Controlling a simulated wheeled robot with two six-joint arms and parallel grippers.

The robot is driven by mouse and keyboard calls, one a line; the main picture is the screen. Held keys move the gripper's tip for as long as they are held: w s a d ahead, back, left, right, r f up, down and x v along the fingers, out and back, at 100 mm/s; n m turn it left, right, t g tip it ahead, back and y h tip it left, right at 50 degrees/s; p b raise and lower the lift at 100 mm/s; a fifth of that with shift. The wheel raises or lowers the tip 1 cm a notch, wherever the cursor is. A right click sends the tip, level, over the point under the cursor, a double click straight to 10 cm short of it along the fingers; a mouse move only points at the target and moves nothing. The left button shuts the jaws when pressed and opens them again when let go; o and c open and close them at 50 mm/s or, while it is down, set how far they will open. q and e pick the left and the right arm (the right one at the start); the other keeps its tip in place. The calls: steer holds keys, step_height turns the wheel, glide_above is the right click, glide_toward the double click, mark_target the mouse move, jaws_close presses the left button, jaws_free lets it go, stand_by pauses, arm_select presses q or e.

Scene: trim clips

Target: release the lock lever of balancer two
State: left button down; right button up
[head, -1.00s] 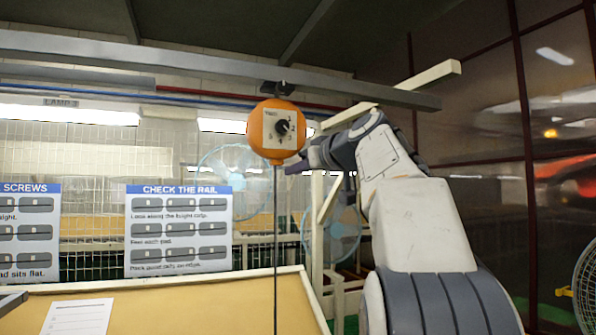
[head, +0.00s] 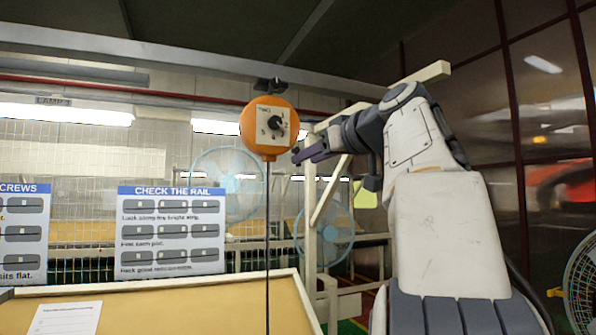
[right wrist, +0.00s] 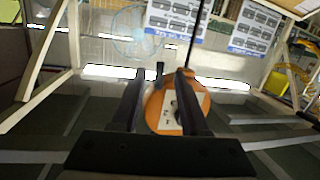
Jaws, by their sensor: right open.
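The orange balancer (head: 250,130), labelled "Two", hangs from the overhead rail in the head view. Its pale front plate carries a dark knob. My right gripper (head: 297,155) is just right of its lower side. In the right wrist view the balancer (right wrist: 156,110) appears upside down, beyond the open fingers of my right gripper (right wrist: 160,74) and partly hidden by the right finger. A short black lever (right wrist: 160,70) sticks out from the balancer and shows between the fingertips. I cannot tell whether either finger touches it. My left gripper is not in view.
A grey rail (head: 200,62) runs overhead. A thin cable (head: 267,220) hangs from the balancer past a tan board (head: 190,306) with a paper sheet (head: 66,318). A "Check the rail" sign (head: 171,232) and fans stand behind.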

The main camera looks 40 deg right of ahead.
steer(key=shift+s+a+r, duration=0.1)
steer(key=shift+s+r, duration=0.1)
steer(key=shift+s, duration=1.05)
steer(key=shift+f, duration=0.1)
